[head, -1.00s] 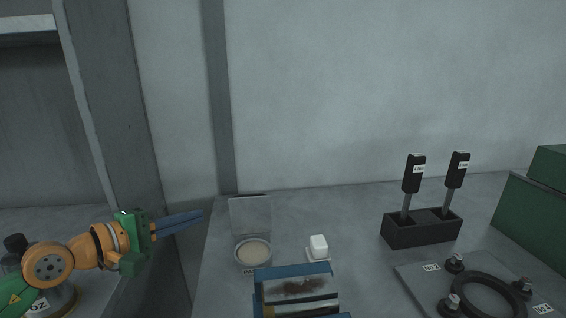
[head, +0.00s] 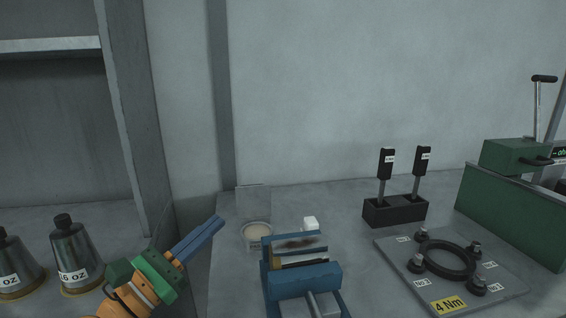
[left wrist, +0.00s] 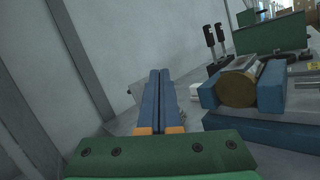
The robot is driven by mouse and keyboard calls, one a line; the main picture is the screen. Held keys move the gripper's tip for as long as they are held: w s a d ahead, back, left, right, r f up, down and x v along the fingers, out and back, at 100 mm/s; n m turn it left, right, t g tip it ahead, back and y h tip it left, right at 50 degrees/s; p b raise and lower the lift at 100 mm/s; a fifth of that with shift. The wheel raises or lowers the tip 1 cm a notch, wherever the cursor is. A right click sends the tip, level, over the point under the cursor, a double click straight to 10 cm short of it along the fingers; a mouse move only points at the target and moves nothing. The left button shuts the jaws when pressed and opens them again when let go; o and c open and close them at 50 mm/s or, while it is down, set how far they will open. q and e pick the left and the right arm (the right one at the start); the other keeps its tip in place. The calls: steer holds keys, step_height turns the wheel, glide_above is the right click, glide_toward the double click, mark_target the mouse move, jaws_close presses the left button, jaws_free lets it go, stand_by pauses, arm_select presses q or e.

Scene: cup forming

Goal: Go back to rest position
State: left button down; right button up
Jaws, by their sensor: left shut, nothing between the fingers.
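My left gripper (head: 214,224) is at the lower left of the head view, left of the table. Its blue fingers are together and point up and to the right, with nothing between them. In the left wrist view the closed fingers (left wrist: 160,78) point away from the camera, also empty. My right gripper is in neither view.
A blue vise (head: 302,283) stands at the table's front; it also shows in the left wrist view (left wrist: 268,90). Behind it are a round dish (head: 257,235) and a white block (head: 310,222). A black tool holder (head: 394,211), ring plate (head: 450,265) and green machine (head: 512,215) stand right. Weights (head: 70,250) stand left.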

arm_select(q)
steer(key=s+a+f+n+g+y, duration=0.1)
steer(key=s+a+f+n+y, duration=0.15)
steer(key=f+n+y, duration=0.6)
steer(key=s+a+f+n+g+y, duration=0.1)
steer(key=a+f+n+y, duration=0.3)
steer(key=n, duration=1)
steer(key=s+a+f+n+g+y, duration=0.1)
steer(key=s+a+f+n+y, duration=0.15)
steer(key=f+n, duration=0.75)
steer(key=s+d+f+n+g+h, duration=0.1)
steer(key=s+d+f+n+g, duration=0.2)
steer(key=s+f+n+g, duration=0.5)
steer(key=s+d+f+n+g+h, duration=0.15)
steer(key=s+f+n+g, duration=0.35)
steer(key=s, duration=0.7)
step_height(320, 180, down, 16)
steer(key=s+f+m+t, duration=0.1)
steer(key=s, duration=0.1)
steer(key=s+a+f+g, duration=0.1)
steer(key=s+a+f, duration=0.1)
steer(key=s+f, duration=0.95)
step_height(320, 180, up, 20)
steer(key=p, duration=1.7)
steer(key=shift+s+d+p, duration=0.25)
steer(key=shift+s+p, duration=0.1)
